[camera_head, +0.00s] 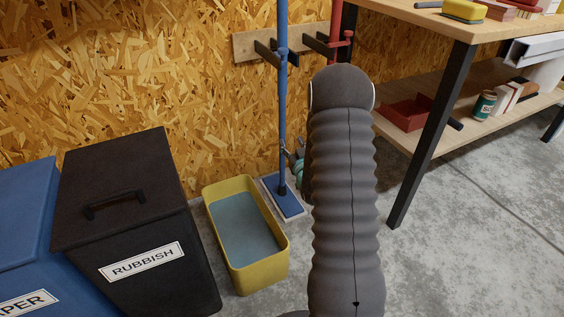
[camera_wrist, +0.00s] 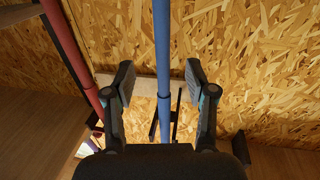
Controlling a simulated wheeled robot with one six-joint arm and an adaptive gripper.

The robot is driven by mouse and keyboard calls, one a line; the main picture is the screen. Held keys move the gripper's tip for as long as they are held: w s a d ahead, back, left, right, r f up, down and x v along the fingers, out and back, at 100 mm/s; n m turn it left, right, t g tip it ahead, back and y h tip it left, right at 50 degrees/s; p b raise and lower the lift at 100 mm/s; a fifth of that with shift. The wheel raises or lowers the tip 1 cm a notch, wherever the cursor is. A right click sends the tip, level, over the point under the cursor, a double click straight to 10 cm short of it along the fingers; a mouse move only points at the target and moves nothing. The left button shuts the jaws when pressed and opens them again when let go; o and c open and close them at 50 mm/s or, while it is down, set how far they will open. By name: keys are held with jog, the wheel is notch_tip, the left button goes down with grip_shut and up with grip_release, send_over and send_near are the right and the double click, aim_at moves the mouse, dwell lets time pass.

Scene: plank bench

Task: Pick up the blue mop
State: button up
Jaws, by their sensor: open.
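The blue mop stands upright against the wall, its long blue handle (camera_head: 282,100) rising out of the top of the head view and its flat blue head (camera_head: 284,198) low beside a yellow tub. My gripper (camera_head: 291,152) is at the handle's lower half, partly hidden behind my grey arm. In the wrist view the blue handle (camera_wrist: 162,70) runs between the two spread fingers of my gripper (camera_wrist: 158,85), with a gap on each side. My gripper is open. I cannot tell how deep the handle sits between the fingers.
A wooden wall rack (camera_head: 262,44) holds the mop and a red handle (camera_head: 336,25) to its right. The yellow tub (camera_head: 280,262) and black rubbish bin (camera_head: 115,190) stand left. A bench (camera_head: 440,22) with a dark leg stands right.

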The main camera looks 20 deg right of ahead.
aim_at(283, 128)
jog(key=w, duration=0.4)
jog(key=w+d, duration=0.1)
jog(key=w, duration=0.1)
jog(key=shift+w, duration=0.3)
jog(key=shift+w+d+f, duration=0.1)
jog(key=shift+w+d, duration=0.05)
jog(key=shift+w, duration=1.15)
jog(key=shift+w+d+f, duration=0.1)
jog(key=shift+w+d, duration=0.05)
jog(key=shift+w, duration=1.1)
jog(key=shift+r, duration=0.15)
grip_shut()
